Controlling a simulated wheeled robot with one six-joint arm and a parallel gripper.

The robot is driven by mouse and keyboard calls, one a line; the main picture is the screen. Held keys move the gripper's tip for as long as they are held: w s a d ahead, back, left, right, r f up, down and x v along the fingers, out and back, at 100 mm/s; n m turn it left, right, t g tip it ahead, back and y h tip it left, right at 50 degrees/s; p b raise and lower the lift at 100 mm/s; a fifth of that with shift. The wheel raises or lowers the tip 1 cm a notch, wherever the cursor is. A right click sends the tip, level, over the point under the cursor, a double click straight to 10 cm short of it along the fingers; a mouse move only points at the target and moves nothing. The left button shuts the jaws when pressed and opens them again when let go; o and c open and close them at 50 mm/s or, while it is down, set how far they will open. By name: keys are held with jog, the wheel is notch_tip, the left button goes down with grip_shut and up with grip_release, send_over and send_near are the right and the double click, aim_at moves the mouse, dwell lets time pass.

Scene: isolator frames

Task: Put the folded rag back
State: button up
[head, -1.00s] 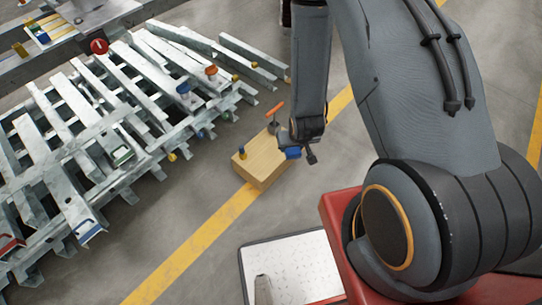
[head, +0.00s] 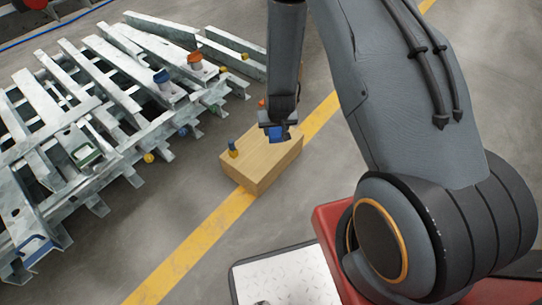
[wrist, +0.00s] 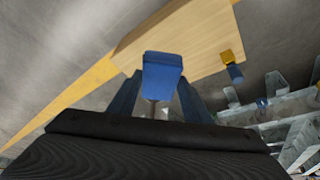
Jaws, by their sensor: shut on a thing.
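My gripper (head: 276,128) is over the far part of a pale wooden block (head: 262,163) in the head view. In the wrist view, a bright blue, block-shaped thing (wrist: 163,74) sits between my dark blue fingers (wrist: 157,100); it looks like the folded rag. My gripper is shut on it. The blue thing overlaps the block's top in the wrist view (wrist: 195,38); I cannot tell whether they touch. In the head view, my gripper mostly hides an orange-tipped thing behind it.
A small yellow and blue item (head: 232,149) stands on the block's left end. A grey metal rack (head: 100,110), with coloured parts on it, fills the left. The block sits across a yellow floor line (head: 190,250). The floor in front of the block is clear.

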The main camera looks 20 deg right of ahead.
aim_at(272, 129)
jog(key=w+f+b, duration=0.3)
jog(key=shift+w+a+f, duration=0.15)
jog(key=shift+a, duration=0.05)
jog(key=shift+w+f, duration=0.1)
jog(key=shift+f, duration=0.1)
notch_tip(272, 129, down, 10)
jog(key=b, duration=0.3)
jog(key=shift+r+b, duration=0.25)
jog(key=shift+b, duration=0.15)
jog(key=shift+f, duration=0.15)
jog(key=o, duration=1)
